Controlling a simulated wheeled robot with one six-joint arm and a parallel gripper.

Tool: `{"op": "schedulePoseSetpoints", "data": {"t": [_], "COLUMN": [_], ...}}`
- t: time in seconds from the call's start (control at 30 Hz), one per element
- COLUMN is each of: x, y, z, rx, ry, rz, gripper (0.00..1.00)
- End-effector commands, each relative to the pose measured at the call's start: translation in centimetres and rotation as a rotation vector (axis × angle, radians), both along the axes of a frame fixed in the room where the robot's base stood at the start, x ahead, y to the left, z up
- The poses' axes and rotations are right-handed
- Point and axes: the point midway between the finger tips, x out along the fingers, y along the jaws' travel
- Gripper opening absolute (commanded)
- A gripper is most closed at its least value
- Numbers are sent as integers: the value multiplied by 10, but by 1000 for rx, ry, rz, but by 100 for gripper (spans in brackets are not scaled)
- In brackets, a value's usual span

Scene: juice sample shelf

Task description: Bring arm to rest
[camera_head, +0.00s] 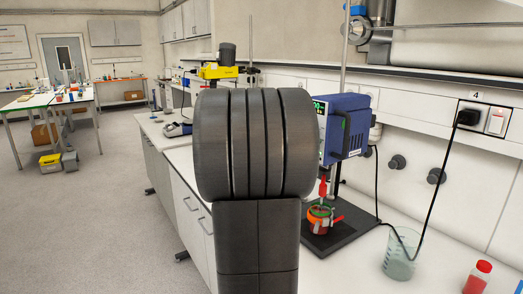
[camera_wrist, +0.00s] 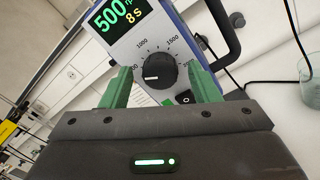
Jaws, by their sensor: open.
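My gripper (camera_wrist: 163,88) shows in the wrist view with its two green fingers apart and nothing between them. The fingers point at the front panel of a blue and white stirrer (camera_wrist: 135,40). Its black dial (camera_wrist: 160,70) lies between the fingertips in the picture, and its display reads 500 rpm and 8 s. I cannot tell how far the fingers are from the panel. In the head view, the stirrer (camera_head: 346,125) stands on the right bench, partly hidden behind my dark arm. My gripper is hidden there.
Below the stirrer, a small vessel with red contents (camera_head: 319,219) stands on a black base (camera_head: 345,232). A glass beaker (camera_head: 401,255) and a red-capped bottle (camera_head: 477,277) stand to the right. A black cable (camera_head: 436,185) hangs from the wall socket.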

Motion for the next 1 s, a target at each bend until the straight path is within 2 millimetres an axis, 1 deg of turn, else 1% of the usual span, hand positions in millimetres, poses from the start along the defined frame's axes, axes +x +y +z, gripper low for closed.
{"op": "schedulePoseSetpoints", "data": {"t": [0.03, 0.93, 1.0], "x": [0, 0, -4], "y": [0, 0, 8], "z": [4, 4, -1], "rx": [-12, -223, -225], "ry": [21, 340, 337], "rz": [-1, -1, 2], "gripper": [56, 56, 56]}}
